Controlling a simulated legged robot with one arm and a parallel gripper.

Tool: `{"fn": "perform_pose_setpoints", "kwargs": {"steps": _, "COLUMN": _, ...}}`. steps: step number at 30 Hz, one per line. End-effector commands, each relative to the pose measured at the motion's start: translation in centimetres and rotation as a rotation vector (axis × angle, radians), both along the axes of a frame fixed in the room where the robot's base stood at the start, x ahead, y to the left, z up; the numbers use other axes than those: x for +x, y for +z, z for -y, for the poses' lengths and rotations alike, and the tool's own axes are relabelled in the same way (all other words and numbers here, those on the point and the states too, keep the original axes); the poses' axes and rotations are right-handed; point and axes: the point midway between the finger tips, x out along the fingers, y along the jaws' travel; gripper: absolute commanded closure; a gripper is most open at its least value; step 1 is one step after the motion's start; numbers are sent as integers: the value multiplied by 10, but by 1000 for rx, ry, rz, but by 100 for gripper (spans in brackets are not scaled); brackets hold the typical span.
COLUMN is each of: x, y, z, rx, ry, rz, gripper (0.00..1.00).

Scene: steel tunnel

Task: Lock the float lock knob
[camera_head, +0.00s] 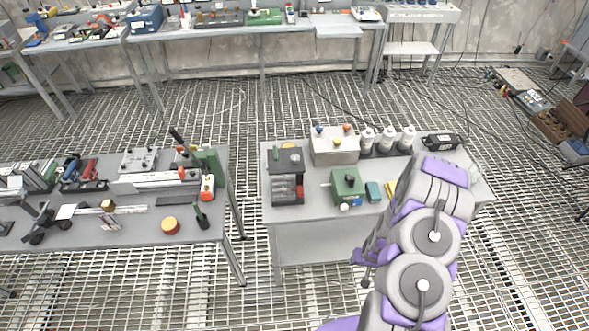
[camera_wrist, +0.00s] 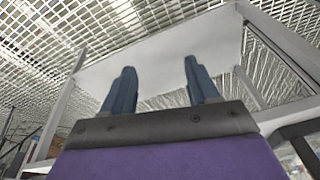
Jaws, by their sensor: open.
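No part can be made out for certain as the float lock knob. On the right table, a green box (camera_head: 348,187) has a small dark knob on top and a pale round part at its lower front. Behind it, a pale metal box (camera_head: 335,146) carries several coloured knobs. My gripper (camera_wrist: 158,68) is open and empty in the wrist view, its two dark fingers spread before a pale flat panel (camera_wrist: 165,50). In the head view my arm hangs over the right table's front right, and the gripper is low by that table's front edge, partly hidden.
The right table (camera_head: 310,208) also holds a dark stand (camera_head: 287,178), white bottles (camera_head: 388,140) and a black case (camera_head: 440,141). The left table (camera_head: 130,228) is crowded with tools. A gap of open grating lies between the tables. A long bench (camera_head: 290,27) stands at the back.

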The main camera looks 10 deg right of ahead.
Motion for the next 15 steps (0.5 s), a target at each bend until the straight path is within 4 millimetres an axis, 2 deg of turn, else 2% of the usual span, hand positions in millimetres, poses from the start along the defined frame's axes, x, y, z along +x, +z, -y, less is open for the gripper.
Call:
{"fn": "perform_pose_setpoints", "kwargs": {"steps": 1, "x": 33, "y": 6, "z": 18, "rx": -42, "ry": 57, "rz": 121, "gripper": 41}}
{"fn": "perform_pose_setpoints", "kwargs": {"steps": 3, "x": 82, "y": 26, "z": 33, "rx": -87, "ry": 144, "rz": 305, "gripper": 41}}
{"fn": "perform_pose_setpoints", "kwargs": {"steps": 5, "x": 118, "y": 49, "z": 36, "rx": -106, "ry": 221, "rz": 458, "gripper": 41}}
{"fn": "perform_pose_setpoints", "kwargs": {"steps": 7, "x": 154, "y": 79, "z": 30, "rx": -105, "ry": 314, "rz": 636, "gripper": 41}}
{"fn": "perform_pose_setpoints", "kwargs": {"steps": 9, "x": 178, "y": 110, "z": 15, "rx": -80, "ry": 406, "rz": 796, "gripper": 41}}
{"fn": "perform_pose_setpoints", "kwargs": {"steps": 11, "x": 191, "y": 138, "z": -1, "rx": -41, "ry": 480, "rz": 925, "gripper": 41}}
{"fn": "perform_pose_setpoints", "kwargs": {"steps": 15, "x": 195, "y": 194, "z": -43, "rx": 85, "ry": 634, "rz": 1162, "gripper": 41}}
